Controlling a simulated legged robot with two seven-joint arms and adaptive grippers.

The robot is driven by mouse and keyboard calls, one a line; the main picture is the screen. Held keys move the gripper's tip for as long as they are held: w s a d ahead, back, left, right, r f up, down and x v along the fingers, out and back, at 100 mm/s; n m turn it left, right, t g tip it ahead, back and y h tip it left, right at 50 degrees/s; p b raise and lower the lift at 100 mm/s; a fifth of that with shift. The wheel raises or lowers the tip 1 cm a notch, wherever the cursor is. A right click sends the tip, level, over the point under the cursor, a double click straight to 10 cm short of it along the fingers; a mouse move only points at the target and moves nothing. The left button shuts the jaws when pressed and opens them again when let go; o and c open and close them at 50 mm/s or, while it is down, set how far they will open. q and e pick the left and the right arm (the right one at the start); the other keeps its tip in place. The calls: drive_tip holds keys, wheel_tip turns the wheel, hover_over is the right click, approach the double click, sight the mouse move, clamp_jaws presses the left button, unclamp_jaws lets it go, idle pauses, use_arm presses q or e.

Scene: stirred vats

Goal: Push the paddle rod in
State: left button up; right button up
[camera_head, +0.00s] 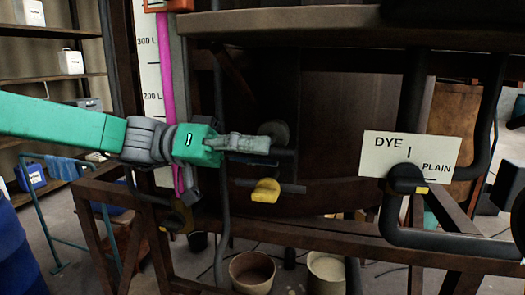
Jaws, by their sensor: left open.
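My left gripper (262,146) reaches in from the left on its green arm and is open in front of the dark vat (345,115). A short dark rod end (284,152) shows just beyond its fingertips, perhaps the paddle rod. I cannot tell whether the fingers touch it. A round dark knob (275,130) is just behind and above. Below is a dark horizontal bar with a yellow tab (265,191), apart from the gripper. My right gripper is not in view.
A DYE/PLAIN sign (411,155) stands at the right, with a black pipe handle (407,179) in front. A brown beam (350,240) crosses below. Two pots (252,271) (326,271) stand underneath. A level scale (149,80), shelves (50,83) and a blue barrel (14,255) are left.

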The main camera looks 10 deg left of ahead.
use_arm(q)
drive_tip(key=a, duration=1.2)
drive_tip(key=shift+w, duration=0.25)
drive_tip(key=shift+d, duration=0.15)
drive_tip(key=shift+f, duration=0.1)
